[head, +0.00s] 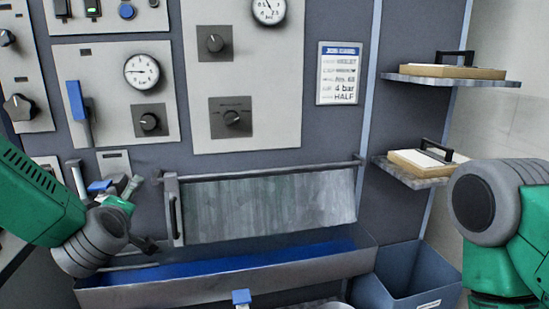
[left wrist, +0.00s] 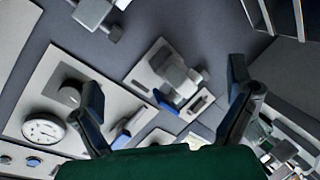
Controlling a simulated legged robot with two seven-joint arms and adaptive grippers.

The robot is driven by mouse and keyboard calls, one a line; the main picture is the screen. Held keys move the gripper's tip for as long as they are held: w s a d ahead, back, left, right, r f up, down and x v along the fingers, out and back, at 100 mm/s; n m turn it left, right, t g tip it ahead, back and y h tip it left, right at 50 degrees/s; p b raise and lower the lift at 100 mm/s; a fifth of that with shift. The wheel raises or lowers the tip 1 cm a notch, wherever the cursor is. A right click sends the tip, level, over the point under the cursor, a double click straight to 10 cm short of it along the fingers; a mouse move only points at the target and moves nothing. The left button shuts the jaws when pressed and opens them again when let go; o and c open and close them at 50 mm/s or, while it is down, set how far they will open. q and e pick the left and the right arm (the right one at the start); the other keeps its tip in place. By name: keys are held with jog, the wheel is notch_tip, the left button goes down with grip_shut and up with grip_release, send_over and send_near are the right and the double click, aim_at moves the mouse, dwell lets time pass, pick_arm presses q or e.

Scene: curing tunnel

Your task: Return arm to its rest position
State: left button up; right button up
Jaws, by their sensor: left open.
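My left arm comes in from the left in the head view. Its gripper (head: 140,215) is in front of the lower left of the panel, left of the hanging grey curtain (head: 270,206). In the left wrist view the two dark fingers of this gripper (left wrist: 166,85) are wide apart with nothing held between them. A small plate with a grey fitting (left wrist: 178,80) shows beyond the fingers, apart from them. My right arm shows at the right edge of the head view, and its gripper is out of view.
The panel carries gauges (head: 142,72), dark knobs (head: 230,117) and a blue lever (head: 76,101). A job card (head: 340,73) hangs right of it. Below are a long blue-lined trough (head: 230,288) and a blue bin (head: 408,278). Two shelves (head: 450,80) with handled boards are at right.

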pick_arm(q)
jog(key=s+d+f+m+g+h, duration=0.2)
jog(key=s+d+f+m+g, duration=0.15)
jog(key=s+f, duration=0.55)
jog(key=s+d+f+m+g+h, duration=0.2)
jog(key=s+f+m, duration=0.3)
jog(key=f, duration=0.9)
jog(key=s+f+m+g, duration=0.3)
jog(key=s+f, duration=0.3)
jog(key=s, duration=0.6)
jog(key=s+f+m+g+h, duration=0.1)
jog(key=s+f+m+g, duration=0.3)
jog(key=s, duration=0.8)
jog(key=shift+s+a+f+g, duration=0.25)
jog(key=shift+a+f+g, duration=0.1)
jog(key=shift+f, duration=0.5)
